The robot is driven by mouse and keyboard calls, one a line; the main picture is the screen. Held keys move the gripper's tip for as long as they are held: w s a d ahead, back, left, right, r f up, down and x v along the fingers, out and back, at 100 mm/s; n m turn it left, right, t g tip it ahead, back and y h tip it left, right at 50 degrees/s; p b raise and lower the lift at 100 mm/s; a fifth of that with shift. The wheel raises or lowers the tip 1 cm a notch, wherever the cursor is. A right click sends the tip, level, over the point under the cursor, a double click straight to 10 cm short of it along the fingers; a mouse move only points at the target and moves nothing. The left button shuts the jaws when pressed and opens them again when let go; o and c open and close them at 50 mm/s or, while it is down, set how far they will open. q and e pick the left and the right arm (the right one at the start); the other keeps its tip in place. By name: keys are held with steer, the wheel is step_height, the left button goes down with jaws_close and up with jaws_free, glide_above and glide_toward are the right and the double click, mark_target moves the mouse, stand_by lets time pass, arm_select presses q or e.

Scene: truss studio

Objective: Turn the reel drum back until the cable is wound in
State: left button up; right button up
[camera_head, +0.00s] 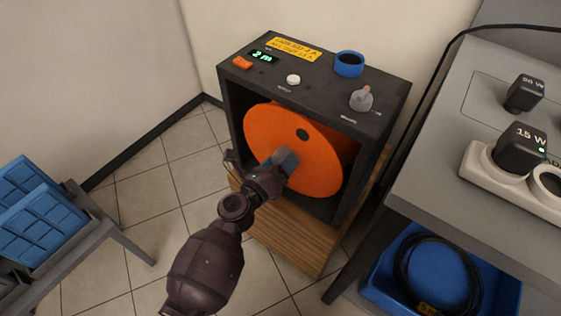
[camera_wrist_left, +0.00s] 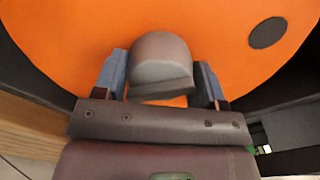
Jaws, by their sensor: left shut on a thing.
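The orange reel drum (camera_head: 315,160) sits in a dark open-fronted housing (camera_head: 381,97), with a dark round spot on its face. My left gripper (camera_head: 283,160) is at the lower left part of the drum face. In the left wrist view, its fingers (camera_wrist_left: 162,85) are on both sides of a grey rounded knob (camera_wrist_left: 160,62) on the drum (camera_wrist_left: 215,35). The gripper is shut on this knob. On the housing top a small green display (camera_head: 262,56) seems to read "2 m". I cannot make out the reel's cable. My right gripper is out of view.
A grey table (camera_head: 430,180) with black adapters stands close on the right, above a blue bin (camera_head: 375,283) with coiled black cable. Blue crates (camera_head: 38,225) are at left.

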arm_select(q)
steer(key=shift+w+r+n+p, duration=0.1)
steer(key=shift+r+n+p, duration=0.15)
steer(key=shift+n+p, duration=0.55)
steer(key=shift+n, duration=0.7)
steer(key=shift+f, duration=0.15)
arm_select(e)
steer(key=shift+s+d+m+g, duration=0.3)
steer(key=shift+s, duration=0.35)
arm_select(q)
steer(key=shift+f+n, duration=0.1)
steer(key=shift+n, duration=0.2)
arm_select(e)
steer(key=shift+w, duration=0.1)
arm_select(q)
steer(key=o, duration=1.3)
